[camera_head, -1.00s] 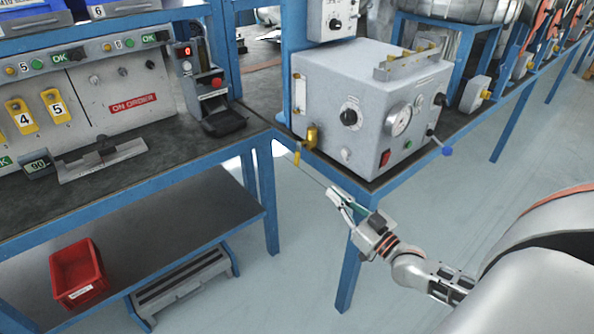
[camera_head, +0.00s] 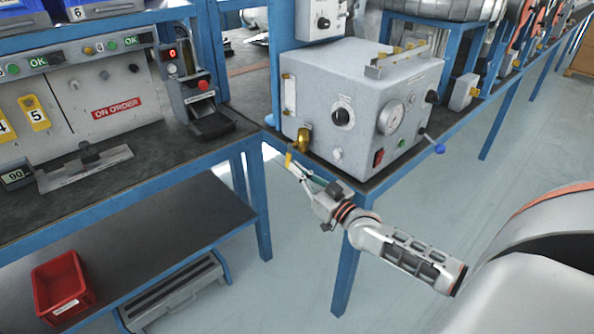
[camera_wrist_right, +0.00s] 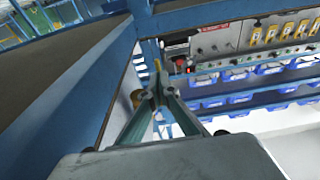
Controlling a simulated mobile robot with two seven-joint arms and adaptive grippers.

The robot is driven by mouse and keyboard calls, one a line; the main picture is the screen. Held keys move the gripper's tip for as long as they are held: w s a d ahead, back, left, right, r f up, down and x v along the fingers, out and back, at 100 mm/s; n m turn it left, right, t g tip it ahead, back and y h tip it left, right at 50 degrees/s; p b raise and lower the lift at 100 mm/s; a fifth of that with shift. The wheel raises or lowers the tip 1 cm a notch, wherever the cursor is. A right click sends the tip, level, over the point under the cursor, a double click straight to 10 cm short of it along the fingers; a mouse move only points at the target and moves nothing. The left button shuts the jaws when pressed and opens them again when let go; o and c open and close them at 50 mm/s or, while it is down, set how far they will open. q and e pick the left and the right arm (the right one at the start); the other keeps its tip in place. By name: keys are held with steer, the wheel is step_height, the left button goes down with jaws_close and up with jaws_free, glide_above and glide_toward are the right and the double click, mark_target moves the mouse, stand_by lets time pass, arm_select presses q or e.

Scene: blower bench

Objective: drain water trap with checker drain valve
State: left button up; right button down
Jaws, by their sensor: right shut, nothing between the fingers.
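The checker (camera_head: 365,60) is a grey box with a round gauge, standing on the corner of the bench. A brass fitting (camera_head: 304,139), which looks like the water trap, is at its lower left front. A small yellow lever (camera_head: 288,158), apparently the drain valve, hangs just below it at the bench edge. My right gripper (camera_head: 292,167) is shut and empty, its tips close to the lever; I cannot tell whether they touch. In the right wrist view the shut fingertips (camera_wrist_right: 158,96) point toward a yellow piece (camera_wrist_right: 157,66), with a brass round part (camera_wrist_right: 137,98) at their left. My left gripper is out of view.
The blue bench frame (camera_head: 257,205) and table leg (camera_head: 350,265) stand close to my right arm. A red bin (camera_head: 62,290) sits on the lower shelf at left.

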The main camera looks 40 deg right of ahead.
arm_select(q)
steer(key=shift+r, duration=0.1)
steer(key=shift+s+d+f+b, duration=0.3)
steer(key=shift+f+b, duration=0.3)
steer(key=shift+b, duration=0.6)
arm_select(e)
steer(key=shift+w+f+t, duration=0.25)
steer(key=shift+f+t, duration=0.05)
steer(key=shift+t, duration=0.2)
